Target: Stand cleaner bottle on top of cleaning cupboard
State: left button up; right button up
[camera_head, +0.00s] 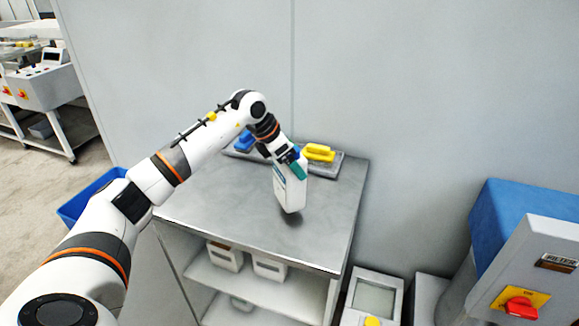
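The cleaner bottle (291,191) is white with a label, and its upper part is at my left gripper. My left gripper (294,164) comes in from the left and is shut on the bottle near its top. The bottle is roughly upright with a slight tilt, over the grey metal top of the cleaning cupboard (235,218). A dark shadow lies just under its base, so it is at or slightly above the surface; I cannot tell if it touches. My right gripper is not in view.
A yellow-handled brush (319,153) and a blue-handled one (245,141) lie at the back of the cupboard top. White containers (270,266) stand on the shelf below. A blue bin (88,203) is left. A machine with a red switch (521,307) is at right.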

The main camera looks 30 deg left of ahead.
pick_arm(q)
jog(key=shift+f, duration=1.1)
jog(key=o, duration=1.8)
jog(key=shift+s+f, duration=0.1)
jog(key=b+v, duration=0.2)
jog(key=v, duration=1)
jog(key=shift+d, duration=0.1)
